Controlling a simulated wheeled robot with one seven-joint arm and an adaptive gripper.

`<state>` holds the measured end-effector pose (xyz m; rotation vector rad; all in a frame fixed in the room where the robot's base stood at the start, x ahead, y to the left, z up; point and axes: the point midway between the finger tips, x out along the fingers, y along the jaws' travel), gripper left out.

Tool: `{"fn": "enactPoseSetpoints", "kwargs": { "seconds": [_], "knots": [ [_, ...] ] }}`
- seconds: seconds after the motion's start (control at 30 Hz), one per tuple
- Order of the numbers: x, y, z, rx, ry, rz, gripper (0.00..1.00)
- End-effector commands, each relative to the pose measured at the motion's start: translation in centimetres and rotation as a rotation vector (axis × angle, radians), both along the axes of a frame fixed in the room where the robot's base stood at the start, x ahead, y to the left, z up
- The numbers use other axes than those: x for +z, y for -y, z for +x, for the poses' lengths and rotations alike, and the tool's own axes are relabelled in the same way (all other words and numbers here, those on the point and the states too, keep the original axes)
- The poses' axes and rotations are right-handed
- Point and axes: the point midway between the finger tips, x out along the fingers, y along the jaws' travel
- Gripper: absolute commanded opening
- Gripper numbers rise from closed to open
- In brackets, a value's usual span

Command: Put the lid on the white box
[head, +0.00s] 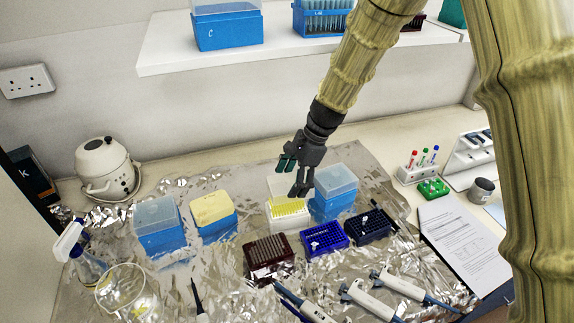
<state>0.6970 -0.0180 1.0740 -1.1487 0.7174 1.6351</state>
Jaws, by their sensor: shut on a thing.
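The white box (289,222) stands near the middle of the foil-covered bench, with rows of yellow tips (288,206) showing in its open top. My gripper (291,179) is just above and behind the box, its fingers pointing down. It is shut on a pale, see-through lid (279,187), which shows as a whitish panel behind the tips. The fingers partly hide the lid. I cannot tell exactly how it is tilted or whether it touches the box.
A blue box with a clear top (335,185) stands close on the right. A yellow-topped blue box (212,208) is to the left. Dark red (268,250), blue (325,236) and navy (370,226) racks lie in front. A shelf (270,42) hangs above the bench.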

Motion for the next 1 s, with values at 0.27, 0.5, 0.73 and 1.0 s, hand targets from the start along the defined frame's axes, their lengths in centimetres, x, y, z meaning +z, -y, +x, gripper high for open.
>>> {"fn": "enactPoseSetpoints", "kwargs": {
  "seconds": [0.27,0.5,0.73,1.0],
  "knots": [
    [-0.7,-1.4,0.0,-0.002,0.0,-0.001,0.57],
    [-2.2,-1.6,0.0,0.002,0.0,0.0,0.57],
    [-3.9,-1.5,0.0,0.001,0.0,0.0,0.57],
    [-4.1,-1.3,0.0,-0.001,0.0,0.0,0.57]
  ]
}}
